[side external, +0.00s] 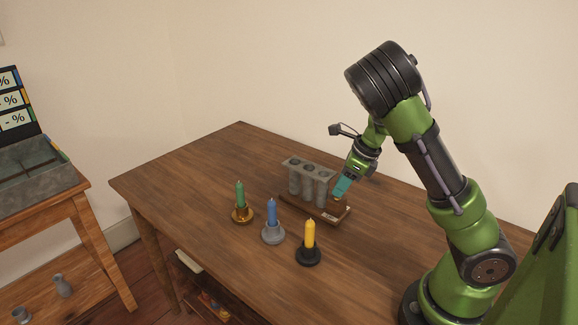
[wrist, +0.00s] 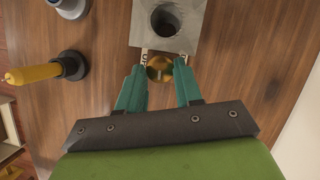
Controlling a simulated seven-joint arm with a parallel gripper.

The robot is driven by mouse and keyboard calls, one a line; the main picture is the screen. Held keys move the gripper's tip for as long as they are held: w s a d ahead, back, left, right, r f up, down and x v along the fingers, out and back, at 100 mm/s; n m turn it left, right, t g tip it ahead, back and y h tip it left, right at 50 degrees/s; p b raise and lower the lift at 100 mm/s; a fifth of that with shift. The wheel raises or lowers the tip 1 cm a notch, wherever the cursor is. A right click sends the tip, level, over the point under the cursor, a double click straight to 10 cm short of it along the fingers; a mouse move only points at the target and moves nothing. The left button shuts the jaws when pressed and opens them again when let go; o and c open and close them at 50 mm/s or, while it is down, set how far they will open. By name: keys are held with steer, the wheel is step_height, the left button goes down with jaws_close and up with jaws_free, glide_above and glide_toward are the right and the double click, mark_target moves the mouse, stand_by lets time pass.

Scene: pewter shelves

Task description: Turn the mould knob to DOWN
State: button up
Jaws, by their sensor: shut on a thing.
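The candle mould (side external: 309,178), a grey metal block of upright tubes on a wooden base (side external: 318,208), stands on the table. Its end with one round hole (wrist: 167,22) shows in the wrist view. The brass mould knob (wrist: 160,73) sits at this end, between two small white labels; the left one (wrist: 144,58) seems to read UP, the right one is unreadable. My gripper (side external: 341,187) reaches down at the mould's right end, its teal fingers (wrist: 159,67) shut on the knob from both sides. The knob's pointing direction is unclear.
Green (side external: 240,195), blue (side external: 272,213) and yellow (side external: 310,234) candles stand in holders on the table in front of the mould. The table's left part is clear. A side table with a grey tray (side external: 40,160) and a sign board stands at far left.

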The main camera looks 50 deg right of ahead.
stand_by(0.4)
steer(key=o, duration=1)
steer(key=shift+o, duration=0.2)
steer(key=v, duration=1.7)
steer(key=shift+d, duration=0.1)
